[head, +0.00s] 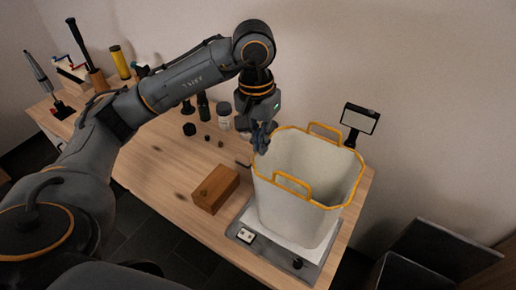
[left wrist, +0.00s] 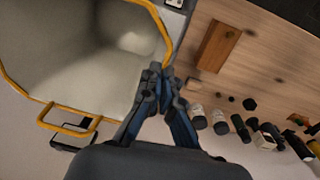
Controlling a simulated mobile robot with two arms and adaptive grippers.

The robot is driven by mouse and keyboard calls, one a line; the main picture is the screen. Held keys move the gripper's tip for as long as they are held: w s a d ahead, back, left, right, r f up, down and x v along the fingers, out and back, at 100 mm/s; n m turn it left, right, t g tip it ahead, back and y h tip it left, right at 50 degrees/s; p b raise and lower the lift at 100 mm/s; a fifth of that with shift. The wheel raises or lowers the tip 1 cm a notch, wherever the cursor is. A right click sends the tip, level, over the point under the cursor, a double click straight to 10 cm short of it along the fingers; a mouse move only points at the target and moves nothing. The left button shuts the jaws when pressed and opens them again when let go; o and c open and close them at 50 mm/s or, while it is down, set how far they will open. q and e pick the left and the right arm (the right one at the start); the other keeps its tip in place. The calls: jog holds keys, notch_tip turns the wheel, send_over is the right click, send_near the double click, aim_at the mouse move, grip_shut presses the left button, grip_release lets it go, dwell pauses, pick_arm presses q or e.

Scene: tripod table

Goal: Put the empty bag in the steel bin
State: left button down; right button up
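The bag (head: 290,205) is pale and upright with an orange-yellow rim and two loop handles; its visible inside is bare. It stands on a flat scale on the table, and its open mouth also shows in the left wrist view (left wrist: 85,50). My left gripper (head: 262,143) is at the bag's left rim. In the left wrist view its fingertips (left wrist: 161,72) are close together, with the rim running in between them. The steel bin (head: 425,270) is a dark grey open box on the floor at the lower right, partly cut off. My right gripper is not in view.
The scale (head: 247,237) lies at the table's (head: 175,170) right end. A wooden block (head: 215,188) lies left of the bag. Jars, bottles and tools stand behind. A small display (head: 360,119) stands behind the bag. Floor shows between table and bin.

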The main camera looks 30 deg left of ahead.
pick_arm(q)
notch_tip(320, 180, down, 6)
jog(key=w+a+p, duration=0.1)
jog(key=a+p, duration=0.1)
jog(key=p, duration=0.1)
jog(key=shift+w+f, duration=0.15)
jog(key=shift+w, duration=0.2)
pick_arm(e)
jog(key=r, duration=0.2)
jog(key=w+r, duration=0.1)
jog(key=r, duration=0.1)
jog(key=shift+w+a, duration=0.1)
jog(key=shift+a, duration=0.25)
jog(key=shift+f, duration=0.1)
pick_arm(q)
jog(key=shift+f, duration=0.2)
jog(key=c, duration=1.5)
grip_release()
jog(key=shift+a, duration=0.1)
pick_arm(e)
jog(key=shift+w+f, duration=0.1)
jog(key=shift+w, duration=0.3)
pick_arm(q)
jog(key=shift+r, duration=0.15)
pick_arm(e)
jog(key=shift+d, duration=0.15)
